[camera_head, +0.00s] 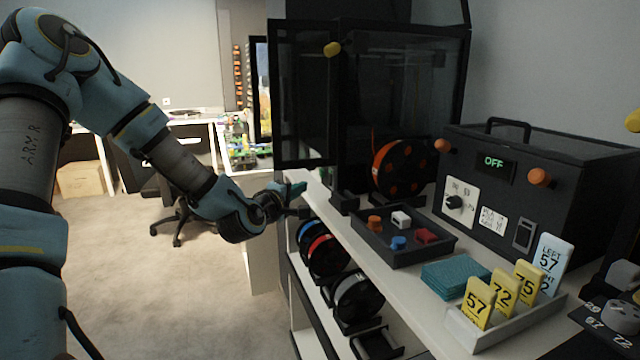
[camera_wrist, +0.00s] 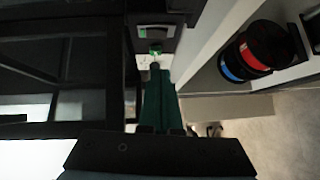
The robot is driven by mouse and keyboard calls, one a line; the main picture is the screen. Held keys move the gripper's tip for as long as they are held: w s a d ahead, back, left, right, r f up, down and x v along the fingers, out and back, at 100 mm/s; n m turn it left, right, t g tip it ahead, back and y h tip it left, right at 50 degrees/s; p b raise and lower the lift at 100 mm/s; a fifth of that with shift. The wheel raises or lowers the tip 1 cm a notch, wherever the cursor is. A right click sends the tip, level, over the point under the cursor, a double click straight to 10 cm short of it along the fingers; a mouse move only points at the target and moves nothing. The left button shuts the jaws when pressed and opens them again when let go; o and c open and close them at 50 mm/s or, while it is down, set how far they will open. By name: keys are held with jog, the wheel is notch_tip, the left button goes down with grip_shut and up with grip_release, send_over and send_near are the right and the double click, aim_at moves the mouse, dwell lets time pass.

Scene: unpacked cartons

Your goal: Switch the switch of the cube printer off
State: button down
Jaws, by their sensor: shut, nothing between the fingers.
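The cube printer, a black-framed cabinet with dark glass walls (camera_head: 400,85), stands at the back of the white shelf top. Its black frame also fills the left of the wrist view (camera_wrist: 80,95). My gripper (camera_head: 298,187) is at the cabinet's lower front-left corner, with its teal fingers shut and empty. In the wrist view the fingertips (camera_wrist: 156,70) point at a small dark panel. In the head view this switch is not visible.
A black box (camera_head: 540,190) with an OFF display, knobs and its own rocker stands right of the cabinet. A dark tray (camera_head: 455,243) with small coloured blocks, an orange spool (camera_head: 400,170) and number cards (camera_head: 503,288) share the shelf. Filament spools (camera_head: 325,250) sit below. Open floor lies left.

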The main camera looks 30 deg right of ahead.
aim_at(329, 179)
jog(key=d, duration=0.1)
jog(key=w+d, duration=0.1)
jog(key=d, duration=0.1)
jog(key=d+p, duration=0.1)
jog(key=d, duration=0.1)
jog(key=shift+w+d+f, duration=0.15)
jog(key=shift+w+f, duration=0.1)
jog(key=shift+w, duration=0.05)
jog(key=shift+d+f, duration=0.15)
jog(key=shift+d, duration=0.45)
